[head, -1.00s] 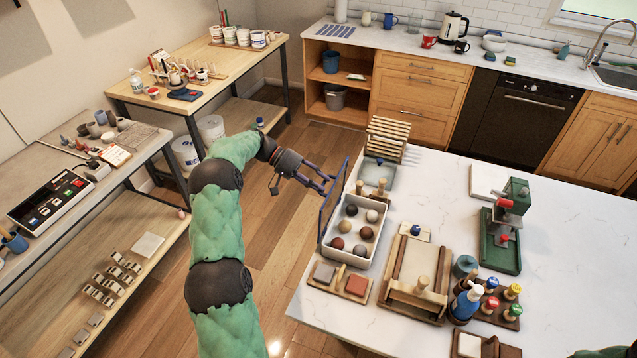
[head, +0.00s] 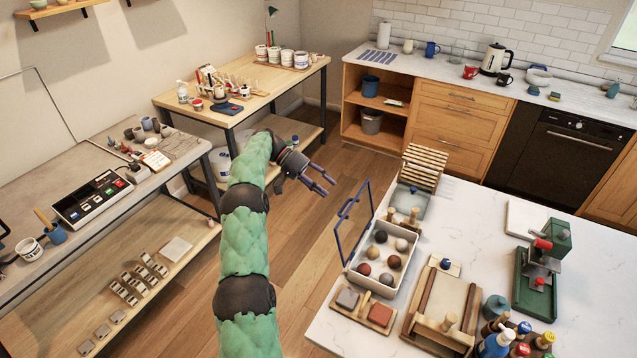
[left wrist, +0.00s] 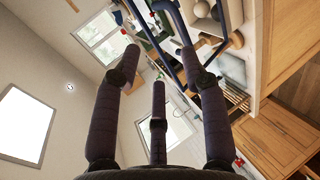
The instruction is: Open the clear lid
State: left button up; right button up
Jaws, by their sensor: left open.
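The clear lid (head: 354,222), a see-through panel in a blue frame, stands raised along the left long side of a white tray (head: 408,267). The tray is open on top and holds several round balls in brown, dark, pale and reddish colours. My left gripper (head: 328,184) is open and empty, up and left of the lid, with a gap between them. In the left wrist view the open fingers (left wrist: 158,85) show large, with blue frame bars (left wrist: 162,45) beyond them. My right gripper is not in view.
A wooden holder with two blocks (head: 364,309) sits in front of the tray. A wooden frame board (head: 443,297) stands to its right and a slatted rack (head: 425,166) behind it. Open floor (head: 310,240) lies left of the white table.

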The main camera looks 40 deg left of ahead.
pick_arm(q)
jog(key=shift+v, duration=0.95)
jog(key=shift+r, duration=0.15)
jog(key=shift+c, duration=0.3)
jog(key=c, duration=0.5)
jog(key=shift+s+f+t, duration=0.1)
jog(key=shift+f+t, duration=0.15)
jog(key=shift+t, duration=0.05)
grip_shut()
jog(key=s+a+f+n+t+y+b, duration=0.2)
jog(key=s+a+f+n+t+b, duration=0.3)
jog(key=s+f+n+t, duration=0.55)
jog(key=w+d+r+m+t, duration=0.1)
jog(key=w+d+r, duration=0.1)
jog(key=w+d, duration=0.7)
jog(key=shift+w+d+r+y+p, duration=0.3)
jog(key=shift+w+d+r+p, duration=0.1)
jog(key=shift+w, duration=0.95)
